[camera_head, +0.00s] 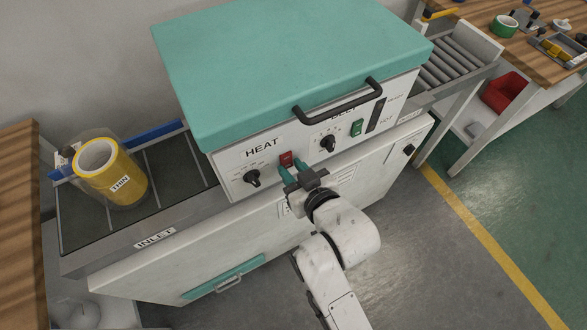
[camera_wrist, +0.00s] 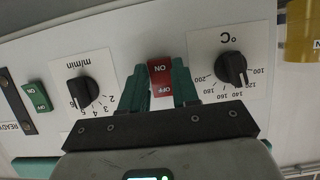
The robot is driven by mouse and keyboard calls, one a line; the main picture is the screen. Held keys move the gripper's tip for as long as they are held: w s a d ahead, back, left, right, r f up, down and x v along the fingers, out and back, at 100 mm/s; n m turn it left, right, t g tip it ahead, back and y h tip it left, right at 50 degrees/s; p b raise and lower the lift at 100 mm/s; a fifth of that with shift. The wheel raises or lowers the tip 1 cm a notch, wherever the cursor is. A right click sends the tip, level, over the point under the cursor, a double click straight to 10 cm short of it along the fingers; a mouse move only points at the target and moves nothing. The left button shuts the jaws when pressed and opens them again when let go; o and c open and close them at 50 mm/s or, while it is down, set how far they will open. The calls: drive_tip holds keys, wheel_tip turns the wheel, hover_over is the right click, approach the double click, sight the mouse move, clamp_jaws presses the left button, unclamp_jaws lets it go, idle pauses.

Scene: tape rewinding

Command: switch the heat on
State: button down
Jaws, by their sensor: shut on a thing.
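The machine's front panel carries the word HEAT (camera_head: 262,147) with a red rocker switch (camera_head: 286,158) beside it. In the wrist view the red switch (camera_wrist: 160,78), marked ON and OFF, appears upside down. My gripper (camera_head: 291,168) is at the panel with its two teal fingers, one on each side of the red switch. The jaws are shut on the red switch. In the wrist view my gripper (camera_wrist: 160,85) hides the panel below the switch. I cannot tell whether the switch is pressed to ON or OFF.
A black temperature dial (camera_wrist: 231,69) sits close beside the switch. A speed dial (camera_wrist: 84,91) and a green switch (camera_head: 357,127) are on the other side. A black handle (camera_head: 340,105) juts above the panel. A yellow roll (camera_head: 110,172) stands on the inlet belt.

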drive_tip(key=shift+f+t+y+b, duration=0.3)
drive_tip(key=shift+f+b, duration=0.2)
drive_tip(key=shift+b, duration=0.7)
drive_tip(key=t+y+b, duration=0.1)
drive_tip(key=b, duration=0.3)
drive_tip(key=shift+w+t, duration=0.1)
drive_tip(key=shift+t, duration=0.3)
drive_tip(key=c, duration=0.8)
unclamp_jaws()
drive_tip(key=shift+c, duration=0.2)
